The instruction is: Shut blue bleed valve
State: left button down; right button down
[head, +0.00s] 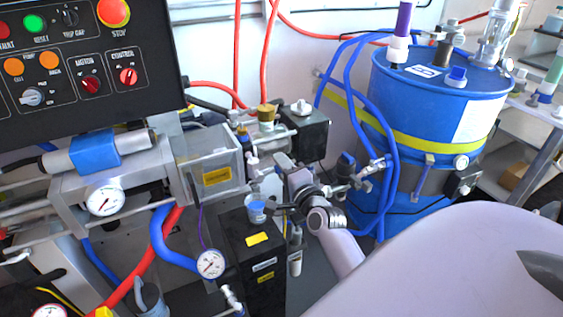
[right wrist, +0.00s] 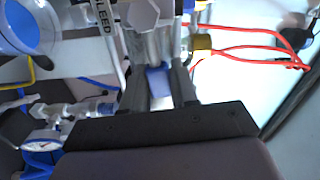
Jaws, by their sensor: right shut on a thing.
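The blue bleed valve handle (right wrist: 158,82) shows in the right wrist view as a small blue piece between the two dark fingers of my right gripper (right wrist: 156,92). The gripper is shut on it. Metal fittings rise just beyond it, and a label ending in "LEED" (right wrist: 104,16) is beside them. In the head view my right gripper (head: 283,209) is at the middle, close to a cup with blue in it (head: 257,209). The handle cannot be made out there, and its exact angle is unclear. My left gripper is not in view.
A blue drum (head: 432,100) with looping blue hoses stands at the right. A black control panel (head: 80,60) is at the upper left. A clear-walled metal box (head: 212,160), a black block (head: 258,262) and a gauge (head: 210,263) crowd the area left of the gripper.

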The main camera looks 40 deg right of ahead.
jog(key=shift+f+m, duration=0.35)
jog(key=shift+m, duration=0.35)
jog(key=c, duration=1)
grip_release()
jog(key=shift+f, duration=0.1)
jog(key=shift+o, duration=0.2)
jog(key=shift+s, duration=0.1)
jog(key=v, duration=0.7)
jog(key=s+a+f+n+g+y, duration=0.6)
jog(key=s+a+f+n, duration=0.9)
jog(key=n, duration=0.8)
notch_tip(320, 180, down, 2)
jog(key=shift+a+g+y+p, duration=0.3)
jog(key=shift+a+g+p, duration=0.15)
jog(key=shift+a, duration=0.8)
